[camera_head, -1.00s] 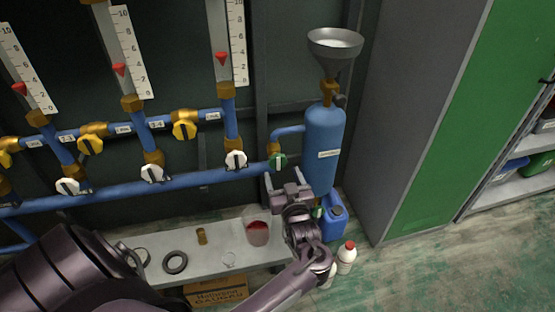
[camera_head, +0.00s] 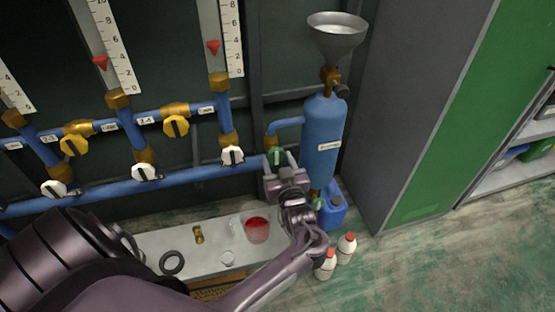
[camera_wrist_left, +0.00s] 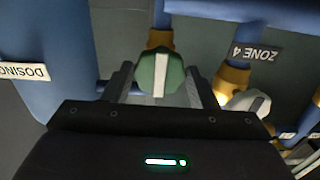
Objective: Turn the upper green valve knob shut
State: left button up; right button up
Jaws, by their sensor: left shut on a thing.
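The upper green valve knob (camera_head: 277,155) has a white stripe and sits at the right end of the lower blue pipe, by the blue cylinder. My left gripper (camera_head: 280,161) reaches it from below, with one finger on each side, and is shut on it. In the left wrist view the green knob (camera_wrist_left: 160,80) is between the two fingers (camera_wrist_left: 158,85), its white stripe pointing nearly along them. A lower green knob (camera_head: 318,204) shows partly behind my wrist, near the cylinder's bottom. My right gripper is not in view.
The blue cylinder (camera_head: 323,130) with a funnel (camera_head: 337,33) stands right of the knob. White knobs (camera_head: 232,155) and yellow knobs (camera_head: 176,126) line the pipes to the left. Below are a shelf (camera_head: 190,237) with a red-filled beaker (camera_head: 256,229), a blue canister (camera_head: 332,212) and white bottles (camera_head: 346,247).

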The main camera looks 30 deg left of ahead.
pick_arm(q)
jog(key=shift+r+m+p, duration=0.25)
jog(key=shift+m+p, duration=0.15)
jog(key=shift+p, duration=0.2)
jog(key=shift+m+p, duration=1.4)
jog(key=shift+m, duration=0.1)
jog(key=shift+f+m, duration=0.2)
jog(key=shift+m, duration=0.1)
jog(key=shift+r, duration=0.1)
